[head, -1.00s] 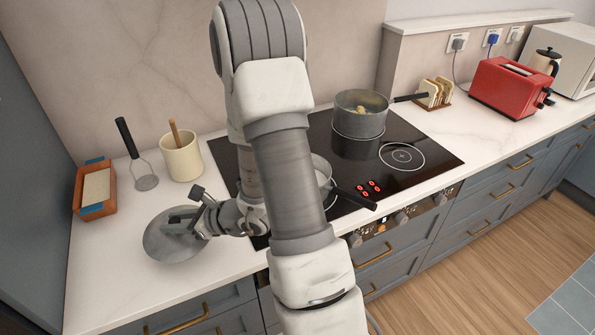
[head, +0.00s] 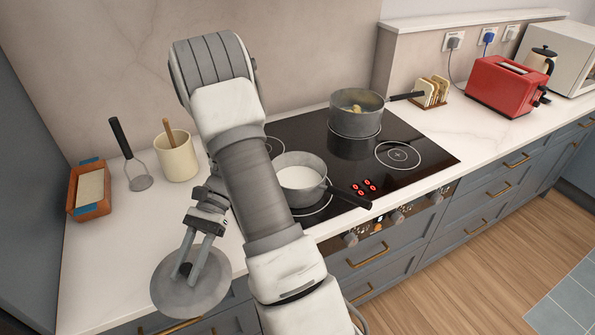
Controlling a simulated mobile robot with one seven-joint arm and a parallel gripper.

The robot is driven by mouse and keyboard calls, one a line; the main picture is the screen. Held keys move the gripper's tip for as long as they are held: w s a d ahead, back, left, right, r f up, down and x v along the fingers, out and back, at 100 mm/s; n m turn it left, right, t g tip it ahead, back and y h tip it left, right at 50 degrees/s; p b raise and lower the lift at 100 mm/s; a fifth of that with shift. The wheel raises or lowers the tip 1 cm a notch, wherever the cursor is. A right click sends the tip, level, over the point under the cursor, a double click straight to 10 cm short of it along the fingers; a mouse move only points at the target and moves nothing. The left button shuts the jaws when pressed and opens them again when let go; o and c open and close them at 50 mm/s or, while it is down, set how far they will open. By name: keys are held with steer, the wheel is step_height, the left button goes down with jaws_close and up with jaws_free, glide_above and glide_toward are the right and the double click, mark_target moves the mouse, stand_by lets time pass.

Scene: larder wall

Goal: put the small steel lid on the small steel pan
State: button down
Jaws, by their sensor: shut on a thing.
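The small steel lid (head: 212,291) is a round grey disc with a dark knob. My gripper (head: 188,270) is shut on its knob and holds it at the counter's front edge, left of the hob, seemingly raised. The small steel pan (head: 301,176) stands on the front of the hob with white contents inside. Its top is open and its dark handle points to the lower right. My gripper and the lid are to the left of the pan and nearer the front. My arm passes just left of the pan and hides part of the hob.
A larger pan (head: 357,115) with yellowish pieces stands at the back of the black hob (head: 428,151). A utensil pot (head: 177,158), a masher (head: 131,155) and a terracotta dish (head: 91,190) stand at left. A toast rack (head: 432,92) and red toaster (head: 506,86) are at right.

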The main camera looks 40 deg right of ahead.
steer(key=s+d+r+n+g+h, duration=0.1)
steer(key=s+d+n+g+h, duration=0.3)
steer(key=d+n+h, duration=0.45)
steer(key=s+d+n+g+h, duration=0.3)
steer(key=s+d+n+h, duration=0.15)
steer(key=d, duration=0.75)
steer(key=w+d+r+n+t+h, duration=0.2)
steer(key=d+r+n+h, duration=0.25)
steer(key=d+r, duration=0.4)
steer(key=w+d+r+n+t+h, duration=0.25)
steer(key=d+r+n+h, duration=0.2)
steer(key=d, duration=0.65)
steer(key=w+a+f, duration=0.2)
steer(key=w+f, duration=0.8)
steer(key=w, duration=0.1)
steer(key=shift+w, duration=0.3)
steer(key=shift+d+f, duration=0.1)
steer(key=shift+f, duration=0.25)
steer(key=shift+f, duration=0.4)
steer(key=c, duration=0.6)
jaws_free()
